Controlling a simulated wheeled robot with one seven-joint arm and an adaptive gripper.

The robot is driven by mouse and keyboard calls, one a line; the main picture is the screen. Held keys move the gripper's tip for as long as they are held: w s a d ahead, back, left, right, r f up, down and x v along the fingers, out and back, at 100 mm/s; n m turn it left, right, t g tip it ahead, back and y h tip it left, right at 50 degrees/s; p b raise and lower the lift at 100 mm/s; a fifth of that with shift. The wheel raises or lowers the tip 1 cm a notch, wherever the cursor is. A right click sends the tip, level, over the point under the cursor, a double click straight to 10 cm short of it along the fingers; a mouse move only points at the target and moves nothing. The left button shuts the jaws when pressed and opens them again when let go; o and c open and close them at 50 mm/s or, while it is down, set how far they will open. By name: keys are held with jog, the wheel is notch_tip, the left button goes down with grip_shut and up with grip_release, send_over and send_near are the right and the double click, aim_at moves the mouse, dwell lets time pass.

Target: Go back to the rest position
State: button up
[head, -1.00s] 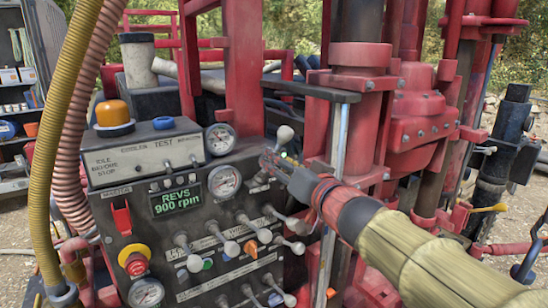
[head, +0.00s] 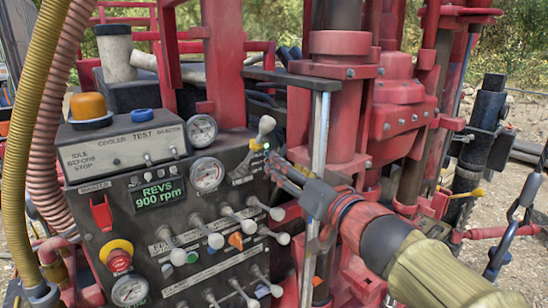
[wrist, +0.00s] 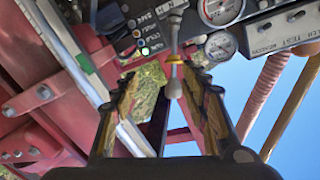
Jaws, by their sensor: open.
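My gripper (head: 274,167) is in front of the dark control panel (head: 132,208), just below and right of an upright lever with a pale knob (head: 266,124). It is open and holds nothing. In the wrist view its two dark, worn fingers stand apart (wrist: 160,88). A lever with a pale knob (wrist: 174,88) and a yellow band shows between them in the picture; the gap in depth is hard to judge. A small green light (head: 266,146) glows by the lever's base, and a green light shows in the wrist view too (wrist: 145,51).
Several pale-knobbed levers (head: 215,241) stick out of the panel below left of my gripper. A display (head: 158,195) reads "REVS 900 rpm". The red mast (head: 345,110) and a thin upright rod (head: 319,135) stand close on the right. Yellow and pink hoses (head: 47,130) hang at left.

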jog(key=s+d+f+m+g+h+b, duration=0.1)
jog(key=s+d+f+h+b, duration=0.15)
jog(key=d+f, duration=0.35)
jog(key=s+d+f+m+g+h+b, duration=0.1)
jog(key=s+d+f+h+b, duration=0.2)
jog(key=f, duration=0.6)
jog(key=s+d+f+m+g+h+b, duration=0.1)
jog(key=s+d+f+h+b, duration=0.2)
jog(key=d+f, duration=0.35)
jog(key=s+a+f+n+g+b, duration=0.1)
jog(key=s+f+g+b, duration=0.2)
jog(key=s+f, duration=0.5)
jog(key=s+a+f+n+g+y+b, duration=0.1)
jog(key=s+f+g+b, duration=0.3)
jog(key=s+f, duration=0.5)
notch_tip(320, 180, down, 7)
jog(key=shift+r+g+b, duration=0.1)
jog(key=shift+g+b, duration=0.2)
jog(key=shift+b, duration=0.75)
